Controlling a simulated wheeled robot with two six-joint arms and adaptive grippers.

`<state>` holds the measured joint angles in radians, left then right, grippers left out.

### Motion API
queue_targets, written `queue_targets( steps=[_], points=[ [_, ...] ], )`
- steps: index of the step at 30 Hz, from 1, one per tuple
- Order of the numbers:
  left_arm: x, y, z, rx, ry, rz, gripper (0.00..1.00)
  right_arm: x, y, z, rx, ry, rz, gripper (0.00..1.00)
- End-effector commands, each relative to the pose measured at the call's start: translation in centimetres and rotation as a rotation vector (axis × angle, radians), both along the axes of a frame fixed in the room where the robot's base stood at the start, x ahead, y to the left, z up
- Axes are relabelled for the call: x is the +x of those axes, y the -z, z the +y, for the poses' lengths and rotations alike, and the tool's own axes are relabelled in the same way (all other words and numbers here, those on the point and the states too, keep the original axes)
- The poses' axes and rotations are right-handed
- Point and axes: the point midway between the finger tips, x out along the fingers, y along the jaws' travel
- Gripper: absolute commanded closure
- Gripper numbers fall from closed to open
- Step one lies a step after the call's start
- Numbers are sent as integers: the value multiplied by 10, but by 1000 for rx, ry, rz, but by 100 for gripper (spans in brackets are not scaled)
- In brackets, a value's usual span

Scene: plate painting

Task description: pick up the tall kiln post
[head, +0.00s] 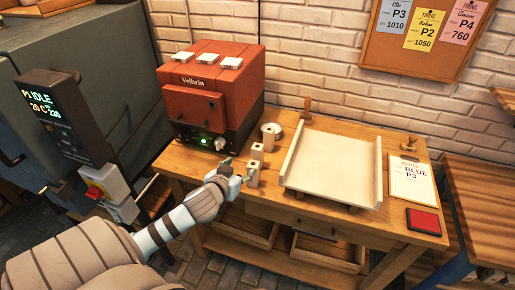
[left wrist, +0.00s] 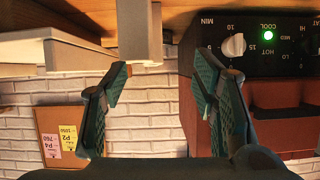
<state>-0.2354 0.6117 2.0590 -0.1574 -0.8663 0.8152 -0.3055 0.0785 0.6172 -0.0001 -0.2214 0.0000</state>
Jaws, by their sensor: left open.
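Several pale kiln posts stand in a short row on the workbench, left of the cream tray. The front post (head: 253,175) looks the tallest; another post (head: 257,152) stands behind it. My left gripper (head: 234,170) is open and empty, just left of the front post in the head view. In the left wrist view, which is upside down, a pale post (left wrist: 141,32) shows beyond the open fingers (left wrist: 165,82), nearer the left-hand finger. The fingers do not appear to touch it. My right gripper is in neither view.
A red kiln (head: 205,108) stands on the workbench (head: 285,205) behind and left of the posts. The cream tray (head: 330,166) is close on their right. A small round pale item (head: 271,133) stands behind them. An order card (head: 411,178) and red pad (head: 423,221) lie farther right.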

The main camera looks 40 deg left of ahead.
Motion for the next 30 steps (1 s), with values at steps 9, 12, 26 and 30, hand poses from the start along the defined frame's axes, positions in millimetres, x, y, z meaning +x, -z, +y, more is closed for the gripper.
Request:
queue_targets(
  steps=[9, 12, 26, 30],
  points=[
    [55, -11, 9, -18, 4, -70, 47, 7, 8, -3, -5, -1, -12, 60],
    [74, -3, 14, -17, 7, -70, 47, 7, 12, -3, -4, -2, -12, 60],
    [134, 23, 31, -16, 11, -69, 47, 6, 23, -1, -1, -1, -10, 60],
    [135, 23, 31, -15, 11, -67, 47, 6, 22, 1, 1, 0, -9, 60]
  ],
)
